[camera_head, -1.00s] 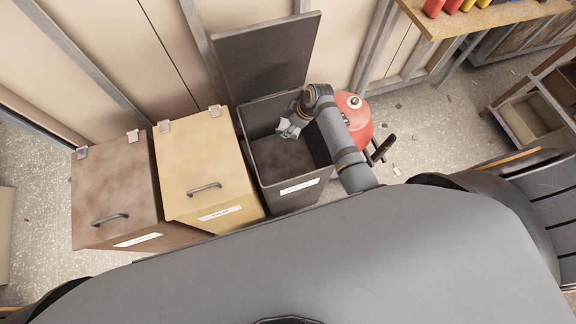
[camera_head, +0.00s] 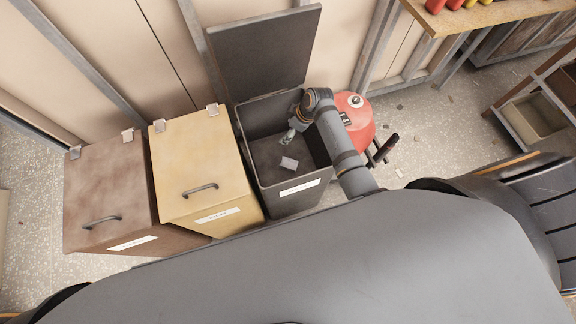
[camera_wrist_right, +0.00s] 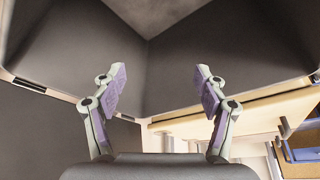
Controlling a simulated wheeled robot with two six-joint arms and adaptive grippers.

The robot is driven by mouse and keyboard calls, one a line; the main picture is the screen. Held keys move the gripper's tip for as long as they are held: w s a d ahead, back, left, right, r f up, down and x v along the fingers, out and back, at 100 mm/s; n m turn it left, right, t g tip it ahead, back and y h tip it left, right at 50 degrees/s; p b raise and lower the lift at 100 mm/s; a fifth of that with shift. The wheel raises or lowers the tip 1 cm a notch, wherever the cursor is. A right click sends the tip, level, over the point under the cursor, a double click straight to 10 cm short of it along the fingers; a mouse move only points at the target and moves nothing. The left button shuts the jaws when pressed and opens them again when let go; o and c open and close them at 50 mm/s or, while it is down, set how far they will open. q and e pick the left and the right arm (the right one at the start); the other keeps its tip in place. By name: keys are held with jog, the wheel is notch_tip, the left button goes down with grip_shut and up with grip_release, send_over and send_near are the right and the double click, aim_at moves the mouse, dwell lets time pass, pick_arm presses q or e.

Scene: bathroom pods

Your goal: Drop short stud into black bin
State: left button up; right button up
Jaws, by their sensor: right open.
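The black bin (camera_head: 293,200) stands open, with its lid (camera_head: 265,50) tipped up behind it. A small pale block, apparently the short stud (camera_head: 289,163), shows inside the bin, below and apart from my right gripper; I cannot tell if it rests on the floor. My right gripper (camera_head: 286,139) is over the bin's opening. In the right wrist view my right gripper (camera_wrist_right: 160,88) is open, its two fingers wide apart with nothing between them, and dark bin surfaces lie beyond. My left gripper is not in view.
A yellow bin (camera_head: 190,165) and a brown bin (camera_head: 105,200), both with lids shut, stand left of the black bin. A red rounded object (camera_head: 355,115) stands close on its right. A wooden bench (camera_head: 480,18) is at the upper right.

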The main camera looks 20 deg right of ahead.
jog(key=v, duration=1.2)
jog(key=shift+s+f, duration=0.1)
jog(key=shift+s, duration=0.05)
